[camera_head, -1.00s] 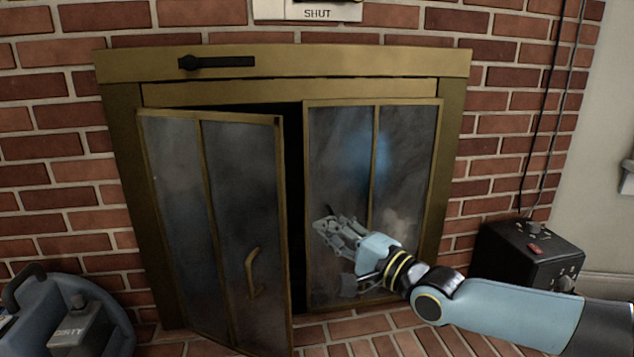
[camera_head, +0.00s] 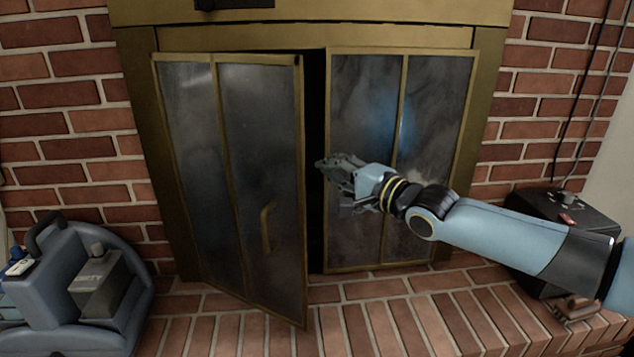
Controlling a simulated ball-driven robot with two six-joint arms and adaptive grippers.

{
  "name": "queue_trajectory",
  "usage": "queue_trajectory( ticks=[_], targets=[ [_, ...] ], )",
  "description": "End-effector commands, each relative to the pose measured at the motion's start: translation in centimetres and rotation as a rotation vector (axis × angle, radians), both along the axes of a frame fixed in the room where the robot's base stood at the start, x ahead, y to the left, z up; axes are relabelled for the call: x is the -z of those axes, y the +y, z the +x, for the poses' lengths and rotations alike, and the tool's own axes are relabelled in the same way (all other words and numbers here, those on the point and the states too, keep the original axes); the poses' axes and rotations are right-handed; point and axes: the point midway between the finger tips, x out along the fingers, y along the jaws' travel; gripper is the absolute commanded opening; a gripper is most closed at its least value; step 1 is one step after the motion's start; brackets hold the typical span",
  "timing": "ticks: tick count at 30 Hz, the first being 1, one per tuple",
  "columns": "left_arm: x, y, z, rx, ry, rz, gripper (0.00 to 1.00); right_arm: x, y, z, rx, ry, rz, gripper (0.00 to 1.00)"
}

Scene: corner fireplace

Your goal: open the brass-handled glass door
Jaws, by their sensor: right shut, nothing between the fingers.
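The brass-handled glass door (camera_head: 258,130) is the left of two brass-framed glass panels in the fireplace front. It stands ajar, its right edge swung out toward me, with a dark gap behind that edge. Its curved brass handle (camera_head: 267,228) is near the right edge, low down. The right glass panel (camera_head: 362,110) looks closed. My right gripper (camera_head: 322,168) is shut and empty, pointing left. In the picture its fingertips lie at the dark gap, just right of the door's free edge. I cannot tell whether they touch it. My left gripper is not in view.
A black box (camera_head: 560,215) with knobs stands on the right, behind my right arm. The brick hearth (camera_head: 390,310) in front is mostly clear.

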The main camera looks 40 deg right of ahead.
Motion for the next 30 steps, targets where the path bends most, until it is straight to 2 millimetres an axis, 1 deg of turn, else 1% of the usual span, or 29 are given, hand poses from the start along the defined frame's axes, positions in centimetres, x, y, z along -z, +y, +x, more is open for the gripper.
queue_trajectory(
  ticks=[3, 7, 9, 18, 30],
  targets=[
    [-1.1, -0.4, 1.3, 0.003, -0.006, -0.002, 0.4, 0.2, 0.1, 0.8, 0.0, 0.0, -0.001, 0.0],
    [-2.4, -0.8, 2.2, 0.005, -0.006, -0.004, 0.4, 0.1, 0.2, 1.4, 0.0, 0.0, 0.0, 0.0],
    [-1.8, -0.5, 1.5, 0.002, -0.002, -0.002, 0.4, -0.3, 1.1, 0.9, 0.0, -0.002, 0.003, 0.0],
    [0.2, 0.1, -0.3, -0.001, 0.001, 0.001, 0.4, -0.3, 3.5, -0.2, 0.0, -0.003, 0.0, 0.0],
    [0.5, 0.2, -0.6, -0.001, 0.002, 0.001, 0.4, -0.1, 3.8, -0.4, 0.0, -0.001, -0.001, 0.0]
  ],
)
